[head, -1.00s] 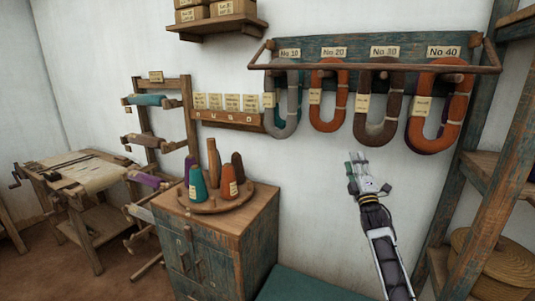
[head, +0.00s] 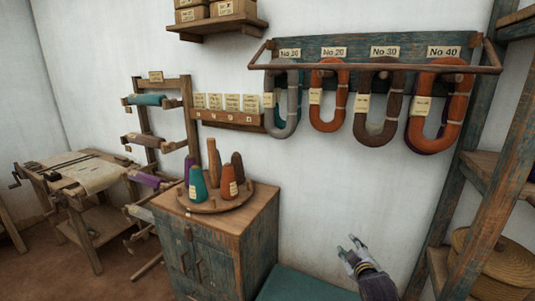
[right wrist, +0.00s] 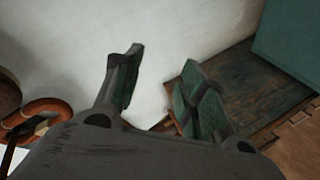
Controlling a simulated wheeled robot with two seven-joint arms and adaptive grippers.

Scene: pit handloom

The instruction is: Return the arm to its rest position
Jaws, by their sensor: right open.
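My right gripper (head: 350,247) is open and empty in front of the white wall, at the lower right of the head view. It is below the yarn hanks and to the right of the cabinet (head: 225,262). In the right wrist view its two fingers (right wrist: 158,85) stand apart with nothing between them. The wall (right wrist: 165,40) shows behind the fingers. My left gripper is not in view.
Grey, brown and orange hanks (head: 376,108) hang from a wall rack (head: 380,68). The cabinet carries a round tray (head: 216,207) with several cones. A wooden shelf frame (head: 490,200) stands at the right, holding a round basket (head: 495,265). A teal surface (head: 300,285) lies below.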

